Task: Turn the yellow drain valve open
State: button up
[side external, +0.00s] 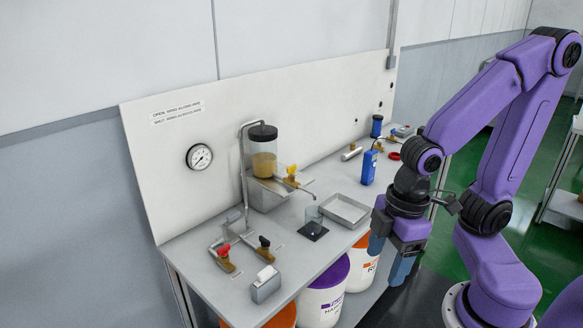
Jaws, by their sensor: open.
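The yellow drain valve (292,171) sits on a short pipe at the lower right of a clear tank with a black lid (263,152). The tank holds amber liquid and stands on a metal stand. A thin spout leads from the valve down to the right, towards a clear beaker (314,214) on a black pad. The yellow handle is small, and its exact angle is hard to tell. My gripper (388,262) points down with blue fingers apart, empty, in front of the bench edge, well right of and nearer than the valve.
A red-handled valve (224,251) and a black-handled valve (264,243) stand at the bench's left, near a grey box (266,284). A metal tray (345,210) lies right of the beaker. A blue device (369,167) stands behind it. Buckets (326,292) sit below the bench.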

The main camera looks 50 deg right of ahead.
jog(key=w+a+f+m+t+y, duration=0.1)
jog(key=w+f+m+t, duration=0.15)
jog(key=w, duration=0.45)
jog(key=w+a+f+m+t+y, duration=0.1)
jog(key=w+f+y, duration=0.15)
jog(key=w, duration=0.35)
jog(key=m+t+h, duration=0.5)
jog(key=m+t, duration=0.4)
jog(key=t, duration=0.5)
send_near(293, 167)
jog(key=shift+n, duration=0.25)
jog(key=w, duration=1)
jog(key=shift+w+r, duration=0.1)
jog(key=shift+w, duration=0.2)
jog(key=c, duration=1)
